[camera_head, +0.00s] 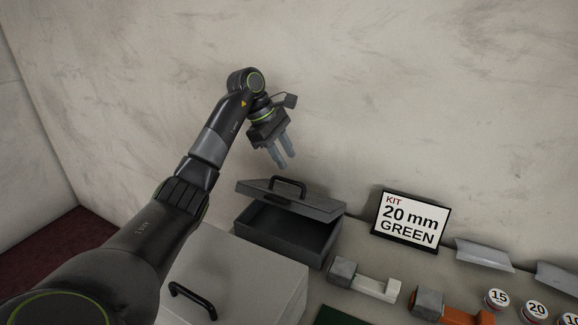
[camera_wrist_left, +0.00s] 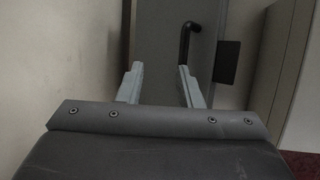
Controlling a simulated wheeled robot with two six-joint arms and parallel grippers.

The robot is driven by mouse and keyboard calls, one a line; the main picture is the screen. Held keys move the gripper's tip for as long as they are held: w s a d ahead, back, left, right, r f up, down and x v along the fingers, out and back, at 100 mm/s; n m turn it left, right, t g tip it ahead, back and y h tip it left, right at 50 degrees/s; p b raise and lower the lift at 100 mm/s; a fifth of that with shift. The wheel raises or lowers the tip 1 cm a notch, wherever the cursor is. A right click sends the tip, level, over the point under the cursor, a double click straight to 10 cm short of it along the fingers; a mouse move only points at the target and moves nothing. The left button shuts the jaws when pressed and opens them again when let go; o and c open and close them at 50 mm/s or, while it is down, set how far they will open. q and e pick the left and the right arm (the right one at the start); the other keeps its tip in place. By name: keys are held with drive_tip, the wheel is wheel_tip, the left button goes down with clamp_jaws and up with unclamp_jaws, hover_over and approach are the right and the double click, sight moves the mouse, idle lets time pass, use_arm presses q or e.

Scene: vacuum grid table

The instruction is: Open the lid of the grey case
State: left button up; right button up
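The grey case (camera_head: 317,245) stands near the back wall in the head view. Its lid (camera_head: 313,204) is raised at a slant, with a dark gap showing the inside, and a black handle (camera_head: 288,184) sits on top of it. My left gripper (camera_head: 282,165) hangs above the lid, apart from the handle, with its two fingers spread and nothing between them. In the left wrist view the fingers (camera_wrist_left: 159,84) are apart, and the black handle (camera_wrist_left: 187,40) shows beyond them on a grey surface. My right gripper is in neither view.
A light grey box (camera_head: 240,275) with a black handle (camera_head: 193,298) stands in front of the case. A sign (camera_head: 410,218) reading "KIT 20 mm GREEN" stands to the right. Grey-ended blocks (camera_head: 364,281) and numbered round containers (camera_head: 536,310) lie further right. The wall is close behind.

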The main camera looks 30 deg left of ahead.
use_arm(q)
drive_tip(key=p+v, duration=1)
drive_tip(key=v, duration=0.3)
drive_tip(key=shift+r, duration=0.3)
drive_tip(key=shift+a, duration=0.15)
